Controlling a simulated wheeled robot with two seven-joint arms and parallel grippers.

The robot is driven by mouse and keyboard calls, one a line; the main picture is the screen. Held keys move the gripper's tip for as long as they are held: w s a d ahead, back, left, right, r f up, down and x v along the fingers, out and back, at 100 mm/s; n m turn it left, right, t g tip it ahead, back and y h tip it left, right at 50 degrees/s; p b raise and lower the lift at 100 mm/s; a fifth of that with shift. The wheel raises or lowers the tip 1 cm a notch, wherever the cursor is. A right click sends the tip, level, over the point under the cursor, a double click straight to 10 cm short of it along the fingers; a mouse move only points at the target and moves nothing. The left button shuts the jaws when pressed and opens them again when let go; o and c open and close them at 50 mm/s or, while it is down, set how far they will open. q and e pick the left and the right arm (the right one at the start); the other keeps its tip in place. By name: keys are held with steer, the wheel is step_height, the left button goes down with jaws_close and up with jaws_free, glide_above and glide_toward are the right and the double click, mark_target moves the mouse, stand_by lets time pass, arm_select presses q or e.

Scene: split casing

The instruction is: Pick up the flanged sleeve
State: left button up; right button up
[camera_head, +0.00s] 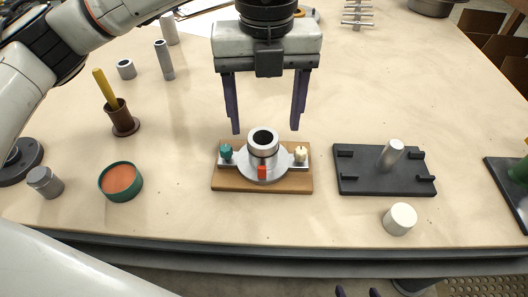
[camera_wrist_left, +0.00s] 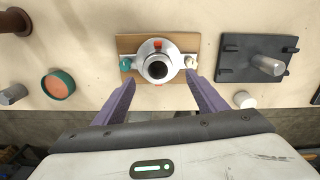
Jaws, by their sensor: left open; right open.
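The flanged sleeve (camera_head: 263,152) is a silvery upright tube with a dark bore and a wide round flange. It sits on a wooden board (camera_head: 230,185), with a teal knob (camera_head: 226,152) at its left, a cream knob (camera_head: 300,154) at its right and a red block (camera_head: 262,173) at its front. The sleeve (camera_wrist_left: 157,48) also shows in the left wrist view, between and beyond the fingertips. My left gripper (camera_head: 266,131) is open and empty, pointing down over the sleeve, fingers apart on either side. My right gripper (camera_head: 358,293) is open; only its fingertips show at the bottom edge.
A black plate (camera_head: 360,182) with an upright grey peg (camera_head: 391,154) stands right of the board. A white cylinder (camera_head: 400,219) is near the front edge. A green-rimmed round dish (camera_head: 120,182) and a brown holder (camera_head: 121,118) stand left.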

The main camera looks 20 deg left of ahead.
mark_target(263, 141)
arm_select(q)
steer(key=f, duration=0.7)
steer(key=shift+w+a, duration=0.2)
steer(key=shift+a, duration=0.1)
jaws_close()
steer(key=shift+r, duration=0.15)
